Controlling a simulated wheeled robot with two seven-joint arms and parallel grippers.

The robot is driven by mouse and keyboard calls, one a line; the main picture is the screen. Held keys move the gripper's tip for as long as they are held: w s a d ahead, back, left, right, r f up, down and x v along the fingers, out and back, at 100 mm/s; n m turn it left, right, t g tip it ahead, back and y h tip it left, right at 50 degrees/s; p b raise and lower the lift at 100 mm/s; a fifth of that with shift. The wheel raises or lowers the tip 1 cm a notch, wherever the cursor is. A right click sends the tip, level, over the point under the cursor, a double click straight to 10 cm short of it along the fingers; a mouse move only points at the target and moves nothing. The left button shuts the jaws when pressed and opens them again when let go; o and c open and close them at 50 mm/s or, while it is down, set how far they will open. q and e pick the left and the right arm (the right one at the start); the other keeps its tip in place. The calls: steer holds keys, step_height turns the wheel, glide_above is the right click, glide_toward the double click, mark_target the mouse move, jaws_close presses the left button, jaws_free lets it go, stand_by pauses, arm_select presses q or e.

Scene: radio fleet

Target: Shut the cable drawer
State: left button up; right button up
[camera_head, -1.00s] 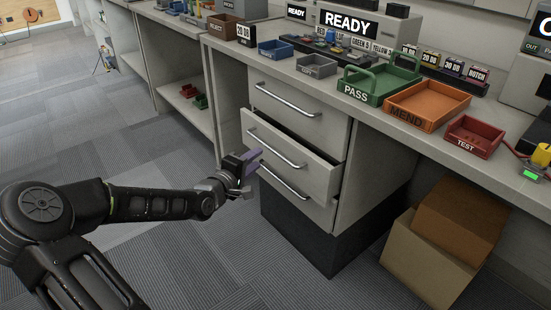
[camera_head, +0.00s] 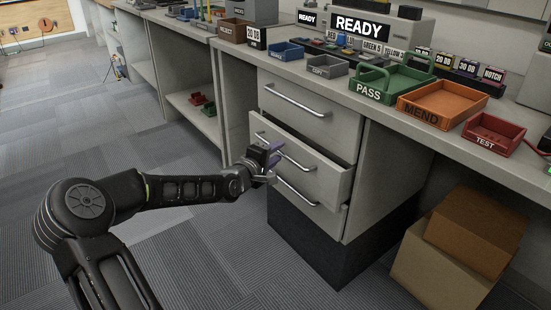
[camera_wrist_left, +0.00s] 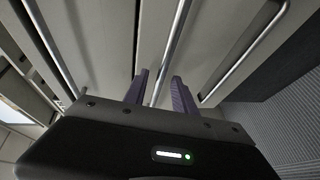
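The cable drawer looks to be the middle drawer (camera_head: 328,181) of the grey drawer unit under the bench in the head view. It stands partly pulled out, with a dark gap above its front. Its bar handle (camera_head: 298,162) runs across the front. My left gripper (camera_head: 271,156) is at the left part of this handle. In the left wrist view the two purple fingers (camera_wrist_left: 160,76) are apart, with the handle bar (camera_wrist_left: 172,45) running between them. I cannot tell whether they touch it. My right gripper is not in view.
The top drawer (camera_head: 325,125) is shut; the bottom drawer's handle (camera_head: 297,193) lies just below my gripper. Cardboard boxes (camera_head: 450,262) stand under the bench at right. Trays, including the green PASS tray (camera_head: 373,92), stand on the bench. The carpet (camera_head: 190,255) before the drawers is clear.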

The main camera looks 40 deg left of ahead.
arm_select(q)
jaws_close()
stand_by(0.3)
stand_by(1.2)
